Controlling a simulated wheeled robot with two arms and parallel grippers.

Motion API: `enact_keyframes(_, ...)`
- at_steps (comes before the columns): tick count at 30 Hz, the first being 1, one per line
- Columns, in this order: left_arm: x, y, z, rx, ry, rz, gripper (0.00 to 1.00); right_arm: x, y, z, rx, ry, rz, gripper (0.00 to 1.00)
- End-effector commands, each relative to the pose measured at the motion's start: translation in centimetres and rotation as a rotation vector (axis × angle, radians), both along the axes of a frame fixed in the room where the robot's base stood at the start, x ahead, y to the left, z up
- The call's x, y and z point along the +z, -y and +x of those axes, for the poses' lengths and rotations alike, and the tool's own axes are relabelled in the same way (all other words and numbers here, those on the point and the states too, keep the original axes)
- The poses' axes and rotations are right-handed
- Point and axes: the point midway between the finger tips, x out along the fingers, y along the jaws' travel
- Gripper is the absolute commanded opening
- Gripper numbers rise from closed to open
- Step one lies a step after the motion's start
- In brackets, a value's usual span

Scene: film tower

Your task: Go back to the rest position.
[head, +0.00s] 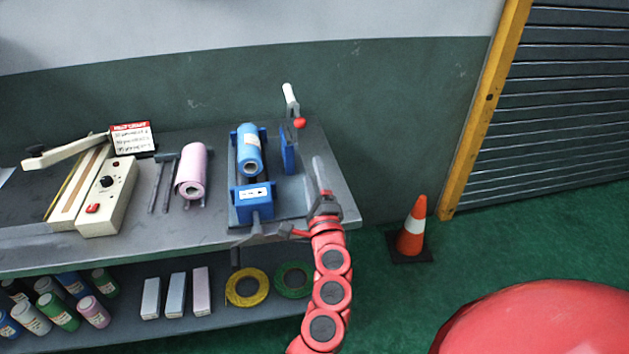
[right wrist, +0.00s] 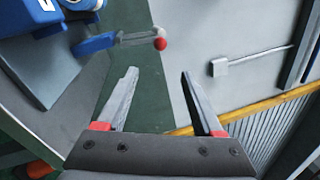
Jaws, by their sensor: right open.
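My right gripper (head: 318,172) is at the right end of the bench in the head view. In the right wrist view its two fingers (right wrist: 155,98) stand apart with nothing between them. Beside it on the bench is a blue holder (head: 256,208) with a blue film roll (head: 250,152) lying in it. A crank with a white grip and a red knob (head: 299,123) stands just behind the gripper in the head view. The red knob (right wrist: 160,44) also shows beyond the fingers in the right wrist view. My left gripper is not in view.
A pink roll (head: 191,172) and a cream sealer (head: 108,197) stand further left on the bench (head: 215,226). Bottles, boxes and tape rolls (head: 247,287) fill the lower shelf. An orange cone (head: 412,230) stands on the green floor right of the bench, near a shutter (head: 560,110).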

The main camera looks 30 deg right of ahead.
Motion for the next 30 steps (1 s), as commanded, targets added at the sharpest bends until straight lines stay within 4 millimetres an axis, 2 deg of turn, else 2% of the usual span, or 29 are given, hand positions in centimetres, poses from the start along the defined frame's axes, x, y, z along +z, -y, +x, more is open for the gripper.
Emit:
enact_keyframes(5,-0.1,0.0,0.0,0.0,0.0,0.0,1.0,-0.1,-0.1,-0.7,-0.001,-0.001,-0.001,0.69)
enact_keyframes(22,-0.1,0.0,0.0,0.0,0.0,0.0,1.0,-0.6,-0.1,-0.7,-0.029,-0.016,-0.032,0.69)
enact_keyframes(26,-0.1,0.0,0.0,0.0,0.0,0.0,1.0,-2.1,0.5,-1.1,-0.158,-0.07,-0.173,0.69)
enact_keyframes(30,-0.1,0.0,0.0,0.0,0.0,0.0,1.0,-3.3,0.8,-3.1,-0.386,-0.115,-0.455,0.69)
